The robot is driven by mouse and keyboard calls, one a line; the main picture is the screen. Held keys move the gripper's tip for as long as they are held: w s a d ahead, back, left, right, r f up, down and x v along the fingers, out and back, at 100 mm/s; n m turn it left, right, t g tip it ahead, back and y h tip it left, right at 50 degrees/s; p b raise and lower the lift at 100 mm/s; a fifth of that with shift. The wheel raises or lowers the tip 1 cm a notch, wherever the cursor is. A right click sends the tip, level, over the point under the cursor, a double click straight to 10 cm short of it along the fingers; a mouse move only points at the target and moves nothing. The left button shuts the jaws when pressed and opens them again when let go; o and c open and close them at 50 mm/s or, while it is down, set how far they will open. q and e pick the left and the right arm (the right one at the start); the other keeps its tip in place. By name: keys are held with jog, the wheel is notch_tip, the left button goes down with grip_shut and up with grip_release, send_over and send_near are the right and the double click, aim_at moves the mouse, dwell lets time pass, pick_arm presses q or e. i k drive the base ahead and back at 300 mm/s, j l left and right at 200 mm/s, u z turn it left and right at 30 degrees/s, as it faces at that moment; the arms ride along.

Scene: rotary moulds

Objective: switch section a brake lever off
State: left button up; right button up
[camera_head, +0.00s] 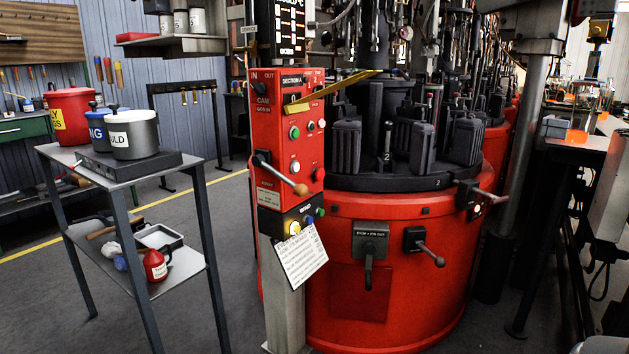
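The red control panel (291,140) with a "SECTION A" label stands left of the round red machine. A lever (281,175) with a light wooden knob (300,189) is on the lower part of its front. The lever slants down to the right, and the small label below it is too small to read surely. I take it as the brake lever, but cannot confirm this. Neither of my grippers is in view, and nothing touches the lever.
A yellow bar (331,92) juts right from the panel above the buttons. A white sheet (300,256) hangs below the panel. A grey trolley (180,161) with pots stands left. Two more levers (369,268) (431,254) are on the red machine base (345,335). Floor between trolley and panel is clear.

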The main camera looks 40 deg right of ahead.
aim_at(439, 262)
jog(key=z, duration=1.9)
